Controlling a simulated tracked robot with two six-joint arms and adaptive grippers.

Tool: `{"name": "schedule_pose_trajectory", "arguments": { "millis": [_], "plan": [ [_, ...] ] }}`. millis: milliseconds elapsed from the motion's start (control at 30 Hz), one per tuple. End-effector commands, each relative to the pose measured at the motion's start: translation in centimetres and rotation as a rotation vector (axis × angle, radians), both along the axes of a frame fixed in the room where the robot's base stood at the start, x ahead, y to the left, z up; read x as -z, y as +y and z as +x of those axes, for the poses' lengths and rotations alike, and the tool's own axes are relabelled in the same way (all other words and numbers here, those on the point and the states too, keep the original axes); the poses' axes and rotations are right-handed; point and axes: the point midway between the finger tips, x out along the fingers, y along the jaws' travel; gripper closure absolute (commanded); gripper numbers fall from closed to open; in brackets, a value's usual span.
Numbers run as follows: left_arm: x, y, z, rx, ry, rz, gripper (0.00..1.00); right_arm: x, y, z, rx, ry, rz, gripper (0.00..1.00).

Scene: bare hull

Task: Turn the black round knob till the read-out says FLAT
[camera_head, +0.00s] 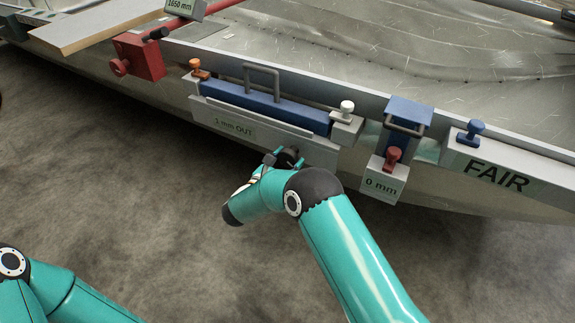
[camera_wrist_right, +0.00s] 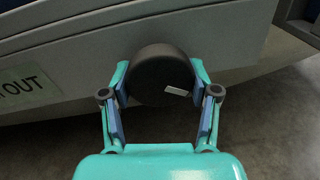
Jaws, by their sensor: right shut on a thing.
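The black round knob (camera_wrist_right: 160,75) sits on the grey front plate below the blue bar, with a small pale mark on its lower right face. In the head view the knob (camera_head: 290,155) is partly hidden by my right wrist. My right gripper (camera_wrist_right: 162,85) is shut on the knob, one finger on each side of it. It also shows in the head view (camera_head: 277,160). The read-out (camera_head: 234,127) on the plate, left of the knob, says "1 mm OUT", its first character small; the right wrist view shows only "OUT" of it (camera_wrist_right: 28,90). My left gripper is out of view.
The blue bar (camera_head: 265,104) with a grey handle lies above the plate. An orange knob (camera_head: 197,68) and a white knob (camera_head: 346,107) flank it. To the right are a blue clamp (camera_head: 408,113) with a red knob, a "0 mm" read-out (camera_head: 383,185) and a "FAIR" sign (camera_head: 497,176).

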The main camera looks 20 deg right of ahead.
Motion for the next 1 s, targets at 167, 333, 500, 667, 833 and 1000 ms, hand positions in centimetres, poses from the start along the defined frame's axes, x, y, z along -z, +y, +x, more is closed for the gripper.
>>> {"name": "schedule_pose_trajectory", "arguments": {
  "millis": [167,333,500,667,833,1000],
  "plan": [
    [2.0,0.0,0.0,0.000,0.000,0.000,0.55,0.4,0.1,0.0,-0.001,-0.120,0.117,0.74],
    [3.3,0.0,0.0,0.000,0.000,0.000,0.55,0.4,0.1,0.0,0.001,-0.236,0.229,0.74],
    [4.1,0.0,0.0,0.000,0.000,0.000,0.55,0.2,0.1,0.0,0.003,-0.351,0.340,0.74],
    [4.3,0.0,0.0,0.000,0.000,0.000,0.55,0.1,0.1,0.0,0.005,-0.449,0.435,0.74],
    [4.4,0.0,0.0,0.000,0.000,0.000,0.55,0.0,0.0,0.0,0.007,-0.534,0.519,0.74],
    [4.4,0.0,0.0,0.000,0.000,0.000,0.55,0.0,0.0,-0.1,0.010,-0.595,0.576,0.74]
  ]
}}
